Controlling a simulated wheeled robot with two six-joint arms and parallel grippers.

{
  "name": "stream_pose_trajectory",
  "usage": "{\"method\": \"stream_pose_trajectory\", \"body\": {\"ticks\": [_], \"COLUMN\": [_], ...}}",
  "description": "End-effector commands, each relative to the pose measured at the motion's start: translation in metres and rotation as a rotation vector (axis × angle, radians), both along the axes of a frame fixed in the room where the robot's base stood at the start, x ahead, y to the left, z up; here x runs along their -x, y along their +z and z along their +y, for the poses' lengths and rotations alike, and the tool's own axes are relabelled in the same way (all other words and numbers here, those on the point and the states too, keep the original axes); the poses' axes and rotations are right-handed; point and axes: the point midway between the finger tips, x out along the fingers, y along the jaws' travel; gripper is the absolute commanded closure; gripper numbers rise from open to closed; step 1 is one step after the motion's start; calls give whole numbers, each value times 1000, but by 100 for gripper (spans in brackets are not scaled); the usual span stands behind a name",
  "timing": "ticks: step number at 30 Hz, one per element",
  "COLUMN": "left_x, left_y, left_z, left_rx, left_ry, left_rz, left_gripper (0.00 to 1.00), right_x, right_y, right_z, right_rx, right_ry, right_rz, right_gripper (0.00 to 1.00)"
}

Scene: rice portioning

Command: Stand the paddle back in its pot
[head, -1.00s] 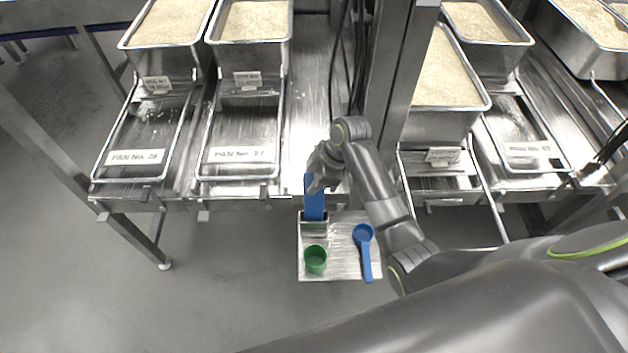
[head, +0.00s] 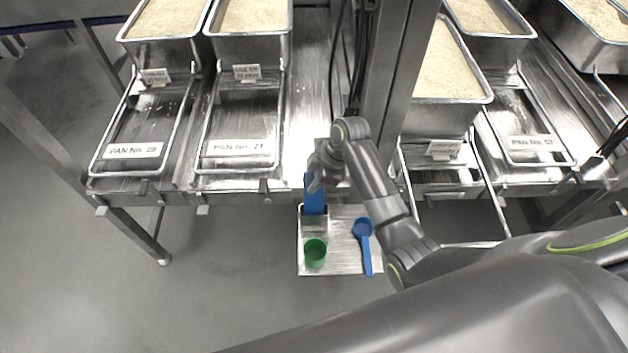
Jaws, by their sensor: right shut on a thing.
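The blue paddle (head: 314,197) stands upright in the head view, its lower end at the mouth of the metal pot (head: 313,226) on the small tray (head: 341,266). I cannot tell how deep it sits in the pot. My right gripper (head: 315,181) is shut on the paddle near its top. My left gripper is not in view.
On the tray, a green cup (head: 315,253) stands in front of the pot and a blue scoop (head: 363,243) lies to the right. Metal rice pans (head: 250,50) stand on the rack behind. Open floor lies left of the tray.

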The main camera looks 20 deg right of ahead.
Motion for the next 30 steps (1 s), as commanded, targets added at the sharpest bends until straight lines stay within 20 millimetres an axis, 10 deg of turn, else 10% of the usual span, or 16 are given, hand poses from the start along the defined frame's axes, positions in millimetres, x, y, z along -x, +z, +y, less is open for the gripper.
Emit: {"method": "stream_pose_trajectory", "body": {"ticks": [28, 30], "left_x": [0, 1], "left_y": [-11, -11], "left_z": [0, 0], "left_rx": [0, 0], "left_ry": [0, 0], "left_rz": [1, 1], "left_gripper": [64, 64], "right_x": [0, 0], "right_y": [-21, -21], "right_z": [0, 0], "right_rx": [0, 0], "right_ry": [0, 0], "right_rz": [0, 0], "right_gripper": [100, 82]}}
